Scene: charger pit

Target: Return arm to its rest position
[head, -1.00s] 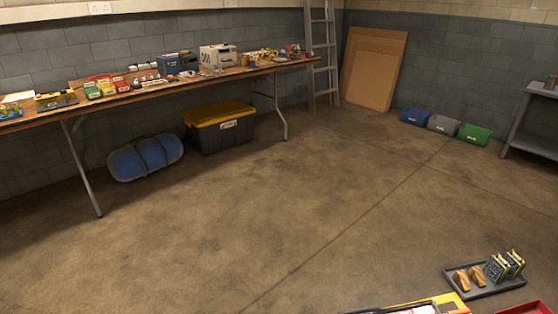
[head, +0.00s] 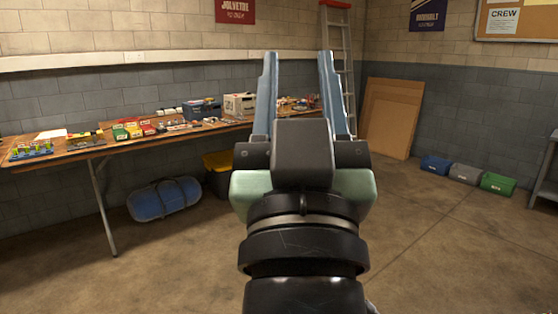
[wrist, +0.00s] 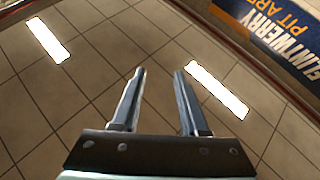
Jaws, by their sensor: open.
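My gripper (head: 298,92) stands upright in the middle of the head view, its two blue-grey fingers pointing up and spread apart. Nothing is between the fingers. In the wrist view my gripper (wrist: 160,98) also shows open and empty. Behind the fingers there are a tiled ceiling (wrist: 110,45) with bright light panels and part of a banner (wrist: 275,40). In the head view my arm and gripper hide part of the workbench and the floor.
A long workbench (head: 65,157) with tools and boxes runs along the left wall. A blue bag (head: 165,199) and a yellow-lidded bin (head: 217,161) are under it. A ladder (head: 345,60), boards (head: 390,117) and small bins (head: 466,174) stand at the back.

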